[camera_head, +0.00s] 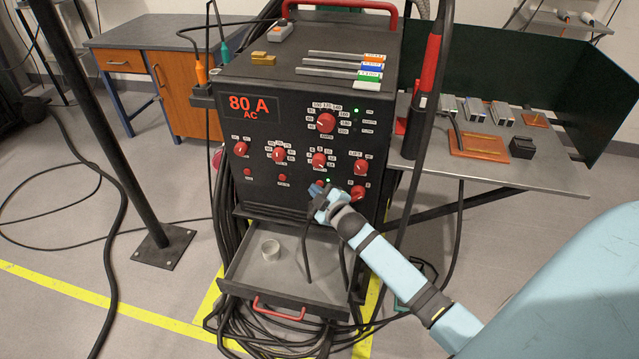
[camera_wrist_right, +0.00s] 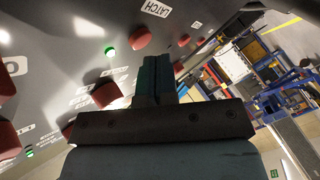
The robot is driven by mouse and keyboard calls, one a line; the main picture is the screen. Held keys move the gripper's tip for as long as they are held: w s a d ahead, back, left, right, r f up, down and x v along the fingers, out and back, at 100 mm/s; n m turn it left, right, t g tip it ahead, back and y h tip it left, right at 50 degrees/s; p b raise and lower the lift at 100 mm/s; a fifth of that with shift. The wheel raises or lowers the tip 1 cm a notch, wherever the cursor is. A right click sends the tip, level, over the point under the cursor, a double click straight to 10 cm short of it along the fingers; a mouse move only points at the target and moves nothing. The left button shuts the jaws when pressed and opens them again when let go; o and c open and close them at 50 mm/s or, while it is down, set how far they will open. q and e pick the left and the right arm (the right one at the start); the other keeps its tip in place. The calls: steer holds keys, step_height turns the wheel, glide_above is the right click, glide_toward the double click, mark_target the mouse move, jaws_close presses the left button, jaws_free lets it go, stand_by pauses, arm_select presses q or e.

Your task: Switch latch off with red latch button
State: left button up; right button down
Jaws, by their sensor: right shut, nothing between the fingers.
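The welding machine's dark front panel (camera_head: 262,165) carries several red knobs and small red buttons. A small red button (camera_head: 320,184) low on the panel sits beside a lit green lamp (camera_head: 328,180), partly hidden by my right gripper (camera_head: 319,194). In the right wrist view, a LATCH label (camera_wrist_right: 156,8) shows near a red button, likely the latch button (camera_wrist_right: 140,37), with a lit green lamp (camera_wrist_right: 110,51) beside it. My right gripper's fingers (camera_wrist_right: 155,65) are shut and empty, with their tips close to this button; I cannot tell whether they touch it. My left gripper is not in view.
A side table (camera_head: 535,172) holds metal pieces. Cables lie on the floor.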

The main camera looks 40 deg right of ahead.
steer(key=shift+w+d+r, duration=0.3)
steer(key=shift+d+r, duration=0.15)
steer(key=shift+d, duration=0.15)
steer(key=shift+a+f, duration=0.1)
steer(key=shift+f, duration=0.1)
steer(key=shift+s, duration=0.1)
steer(key=s+a, duration=0.1)
steer(key=s+a+p, duration=0.1)
steer(key=s+a+f, duration=0.1)
steer(key=a, duration=0.1)
steer(key=shift+f+p, duration=0.1)
steer(key=shift+p, duration=0.25)
steer(key=shift+a, duration=0.15)
